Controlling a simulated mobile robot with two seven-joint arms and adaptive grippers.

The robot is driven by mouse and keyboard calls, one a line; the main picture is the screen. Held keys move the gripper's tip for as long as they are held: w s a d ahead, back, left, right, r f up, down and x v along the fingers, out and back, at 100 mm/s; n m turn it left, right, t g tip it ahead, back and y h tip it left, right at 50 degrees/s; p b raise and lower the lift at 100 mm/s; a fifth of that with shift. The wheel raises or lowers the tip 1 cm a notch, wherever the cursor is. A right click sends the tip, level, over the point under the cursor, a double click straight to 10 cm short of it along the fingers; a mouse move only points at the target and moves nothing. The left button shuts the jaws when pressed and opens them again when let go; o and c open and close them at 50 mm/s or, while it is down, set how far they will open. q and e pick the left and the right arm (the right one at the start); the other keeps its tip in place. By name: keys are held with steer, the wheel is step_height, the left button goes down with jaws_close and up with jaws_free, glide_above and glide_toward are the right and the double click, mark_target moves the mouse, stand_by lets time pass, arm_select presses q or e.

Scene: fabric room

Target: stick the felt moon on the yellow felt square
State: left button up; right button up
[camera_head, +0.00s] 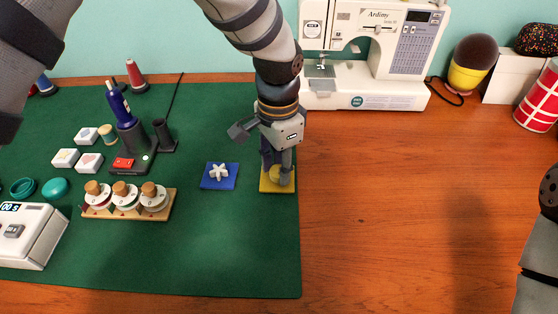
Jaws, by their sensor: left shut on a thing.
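The yellow felt square (289,187) lies flat near the right edge of the green mat. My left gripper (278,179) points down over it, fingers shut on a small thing. A yellowish piece shows between the fingertips, low at the square; I take it for the felt moon, but its outline is mostly hidden by the fingers. I cannot tell whether it touches the square. The fingers also cover much of the square. My right gripper is out of view; only part of my right arm shows at the right edge.
A blue square (229,182) with a white star (219,173) lies just left. A spool rack (128,213), soldering-like stand (135,150) and white box (30,238) stand farther left. A sewing machine (390,50) stands behind. The wooden table (400,210) to the right is clear.

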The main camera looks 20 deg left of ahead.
arm_select(q)
steer(key=shift+f, duration=0.3)
stand_by(1.1)
steer(key=o, duration=0.8)
steer(key=shift+c, duration=0.2)
step_height(320, 180, up, 12)
